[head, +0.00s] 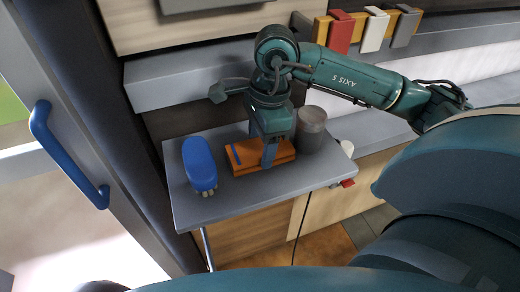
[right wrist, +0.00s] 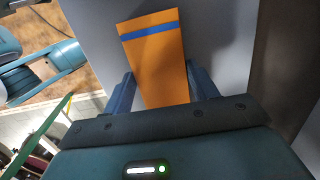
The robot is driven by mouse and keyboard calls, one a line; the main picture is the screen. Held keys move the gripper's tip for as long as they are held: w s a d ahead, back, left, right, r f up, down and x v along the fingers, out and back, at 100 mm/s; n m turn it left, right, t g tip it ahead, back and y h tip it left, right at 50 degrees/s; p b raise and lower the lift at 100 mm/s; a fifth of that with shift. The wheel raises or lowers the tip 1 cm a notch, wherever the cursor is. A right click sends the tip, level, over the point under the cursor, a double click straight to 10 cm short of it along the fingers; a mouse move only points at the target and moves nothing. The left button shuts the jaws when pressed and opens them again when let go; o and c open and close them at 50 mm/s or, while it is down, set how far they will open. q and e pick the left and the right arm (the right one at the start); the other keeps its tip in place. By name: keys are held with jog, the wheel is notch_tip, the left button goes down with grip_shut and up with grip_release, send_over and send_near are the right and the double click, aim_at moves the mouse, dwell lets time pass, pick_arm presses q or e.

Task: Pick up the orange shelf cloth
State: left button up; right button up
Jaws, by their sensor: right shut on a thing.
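The orange shelf cloth (head: 248,159) lies folded on the small grey shelf, with a blue stripe near one end. My right gripper (head: 269,160) reaches down on it from above and is shut on it. In the right wrist view the cloth (right wrist: 155,65) sits between the two blue fingers (right wrist: 157,88), its striped end pointing away from the palm. The cloth appears still at the shelf surface; I cannot tell whether there is a gap under it. My left gripper is not in view.
On the grey shelf (head: 240,197), a blue oblong thing (head: 199,163) stands left of the cloth and a grey-brown jar (head: 311,130) close on its right. A small white thing (head: 347,148) is at the right edge. A blue door handle (head: 62,155) is at left. The shelf's front strip is bare.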

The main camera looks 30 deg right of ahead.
aim_at(260, 148)
jog(key=shift+r, duration=0.1)
notch_tip(260, 148, up, 18)
jog(key=p, duration=0.2)
dwell(0.3)
jog(key=o, duration=0.5)
jog(key=c, duration=0.3)
